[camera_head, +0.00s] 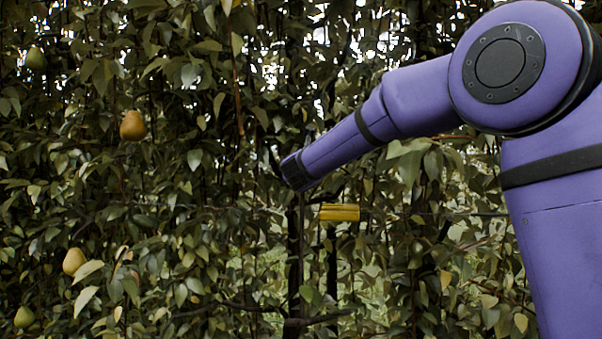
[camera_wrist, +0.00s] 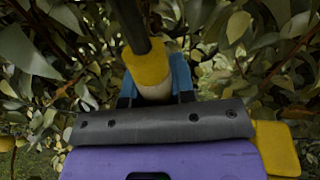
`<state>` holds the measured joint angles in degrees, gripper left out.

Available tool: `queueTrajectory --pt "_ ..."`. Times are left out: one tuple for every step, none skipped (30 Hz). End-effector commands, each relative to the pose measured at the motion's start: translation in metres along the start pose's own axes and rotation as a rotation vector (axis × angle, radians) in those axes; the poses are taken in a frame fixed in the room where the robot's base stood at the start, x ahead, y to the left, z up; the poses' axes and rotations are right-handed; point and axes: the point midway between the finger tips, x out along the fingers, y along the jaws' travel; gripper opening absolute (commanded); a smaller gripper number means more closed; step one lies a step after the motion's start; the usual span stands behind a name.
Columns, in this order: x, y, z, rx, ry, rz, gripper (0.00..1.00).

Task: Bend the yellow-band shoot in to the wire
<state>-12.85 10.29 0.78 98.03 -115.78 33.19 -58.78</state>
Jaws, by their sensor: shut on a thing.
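In the wrist view, the yellow-band shoot (camera_wrist: 130,22) is a thick dark stem running down from the top into my gripper (camera_wrist: 155,86). Its yellow band (camera_wrist: 147,62) lies between the blue fingers, with a pale section just below. My gripper is shut on the shoot at the band. In the head view, my arm's end is in front of the foliage, left of and above a yellow tag (camera_head: 340,212). The fingers and the held shoot are hard to make out there. The wire (camera_head: 475,214) shows as a thin, level line right of the tag.
Dense leaves surround my gripper on both sides in the wrist view. Pears hang at the left in the head view, one orange-brown (camera_head: 133,126) and one yellow (camera_head: 74,261). A dark upright trunk (camera_head: 294,250) stands below my arm's end. A yellow piece (camera_wrist: 277,148) lies beside my wrist.

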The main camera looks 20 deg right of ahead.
Motion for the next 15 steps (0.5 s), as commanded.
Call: queueTrajectory --pt "0.0019 -0.0022 0.0004 0.0 -0.001 -0.004 0.0" --pt "0.0019 -0.0022 0.0005 0.0 -0.002 -0.004 0.0" --pt "0.002 -0.0024 0.0007 0.0 -0.002 -0.005 0.0" --pt "0.002 -0.0025 0.0008 0.0 -0.003 -0.005 0.0" --pt "0.0021 -0.0026 0.001 0.0 -0.003 -0.005 0.0" --pt "0.0021 -0.0027 0.0012 0.001 -0.003 -0.006 0.33" --pt "0.0021 -0.0028 0.0012 0.001 -0.004 -0.006 0.4" --pt "0.002 -0.0027 0.0012 0.0 -0.004 -0.006 0.46" --pt "0.0018 -0.0025 0.0011 0.0 -0.004 -0.005 0.5" --pt "0.0016 -0.0023 0.0012 0.0 -0.004 -0.005 0.5" --pt "0.0014 -0.0021 0.0013 0.0 -0.004 -0.005 0.5" --pt "0.0013 -0.0019 0.0014 0.0 -0.004 -0.004 0.5" --pt "0.0012 -0.0018 0.0014 0.0 -0.004 -0.004 0.5" --pt "0.0011 -0.0018 0.0013 0.0 -0.004 -0.004 0.5" --pt "0.001 -0.0017 0.0013 0.0 -0.004 -0.004 0.5"
